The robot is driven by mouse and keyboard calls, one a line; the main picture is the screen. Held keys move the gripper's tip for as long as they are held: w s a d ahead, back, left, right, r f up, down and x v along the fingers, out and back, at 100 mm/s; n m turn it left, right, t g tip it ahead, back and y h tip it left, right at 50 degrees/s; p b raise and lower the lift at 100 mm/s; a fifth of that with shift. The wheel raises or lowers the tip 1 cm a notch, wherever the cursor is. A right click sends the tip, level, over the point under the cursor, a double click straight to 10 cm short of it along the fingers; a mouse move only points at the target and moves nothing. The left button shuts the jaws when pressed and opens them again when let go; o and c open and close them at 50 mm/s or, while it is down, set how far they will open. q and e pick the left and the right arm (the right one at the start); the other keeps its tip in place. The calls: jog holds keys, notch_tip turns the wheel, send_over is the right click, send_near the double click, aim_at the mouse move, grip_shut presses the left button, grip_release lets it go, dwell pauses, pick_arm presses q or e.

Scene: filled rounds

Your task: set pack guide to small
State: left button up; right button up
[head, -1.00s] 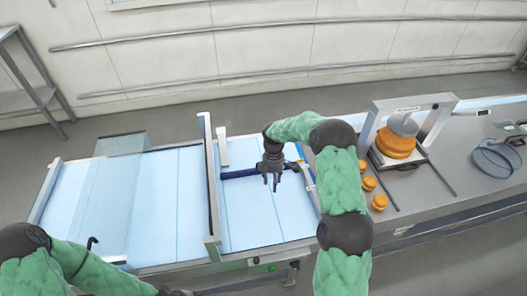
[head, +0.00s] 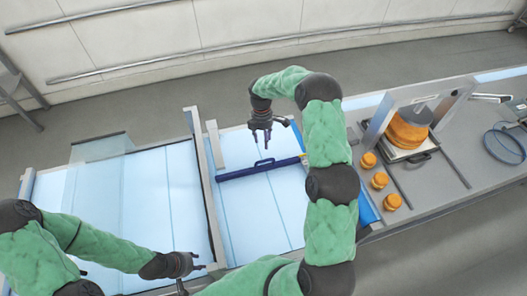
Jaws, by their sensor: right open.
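The pack guide appears to be the dark blue bar (head: 248,172) lying across the light blue belt (head: 265,215), with a small raised handle near its middle. Its right end, with a small yellow and white marking, meets the belt's right side beside my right arm. No setting is readable. My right gripper (head: 262,148) points down, open and empty, just beyond the bar near the handle; I cannot tell whether it touches. My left gripper (head: 203,261) is low over the near edge of the belt, left of the dividing rail; its finger opening is unclear.
A metal rail (head: 203,185) divides the belt sections, and a clear panel (head: 97,190) covers part of the left one. A blue hoop (head: 503,147) lies further right.

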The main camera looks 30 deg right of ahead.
pick_arm(q)
jog(key=shift+r+p, duration=0.75)
jog(key=shift+r, duration=0.1)
pick_arm(e)
jog(key=f, duration=0.3)
jog(key=s+f, duration=0.1)
jog(key=f, duration=0.2)
jog(key=s+f, duration=0.1)
jog(key=f, duration=0.3)
jog(key=shift+a, duration=0.2)
jog(key=shift+r, duration=0.1)
grip_shut()
